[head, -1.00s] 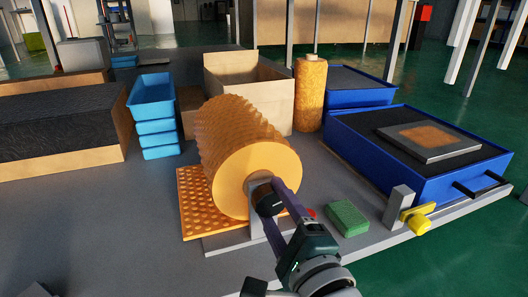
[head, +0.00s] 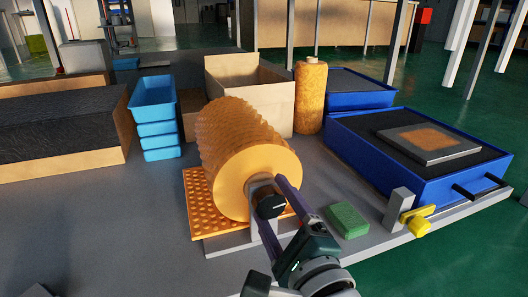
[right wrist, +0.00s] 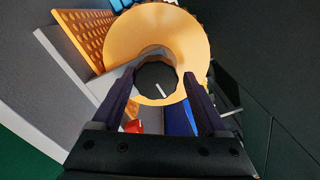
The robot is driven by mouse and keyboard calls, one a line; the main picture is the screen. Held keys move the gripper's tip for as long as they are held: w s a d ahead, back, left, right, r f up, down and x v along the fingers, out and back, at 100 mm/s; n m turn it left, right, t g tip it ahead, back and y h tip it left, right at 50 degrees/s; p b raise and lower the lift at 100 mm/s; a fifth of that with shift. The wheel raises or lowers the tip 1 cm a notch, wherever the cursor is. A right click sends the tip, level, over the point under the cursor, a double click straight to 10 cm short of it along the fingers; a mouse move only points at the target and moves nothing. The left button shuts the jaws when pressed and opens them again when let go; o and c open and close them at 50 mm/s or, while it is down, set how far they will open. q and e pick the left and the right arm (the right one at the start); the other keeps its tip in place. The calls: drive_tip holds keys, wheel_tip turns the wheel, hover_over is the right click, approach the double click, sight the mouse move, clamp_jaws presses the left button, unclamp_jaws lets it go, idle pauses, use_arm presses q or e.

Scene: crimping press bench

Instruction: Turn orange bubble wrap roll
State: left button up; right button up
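The orange bubble wrap roll (head: 255,178) lies with its smooth round end toward me in the head view. A flat bumpy orange sheet (head: 198,203) extends from under it to the left. A black knob (head: 269,206) sits at the centre of the roll's end; in the right wrist view the knob (right wrist: 155,84) shows a white mark. My right gripper (head: 271,199) has one finger on each side of the knob. The fingers look spread, with narrow gaps beside the knob. It also shows in the right wrist view (right wrist: 159,76).
A green block (head: 347,219) lies right of the gripper. Stacked blue bins (head: 160,128), a wooden box (head: 262,98) and an upright orange roll (head: 310,95) stand behind. The left foreground bench is mostly clear.

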drive_tip(key=shift+o, duration=1)
drive_tip(key=shift+s+f, duration=0.1)
drive_tip(key=shift+d, duration=0.15)
drive_tip(key=p+v, duration=0.5)
drive_tip(key=v, duration=0.4)
drive_tip(key=shift+s, duration=0.4)
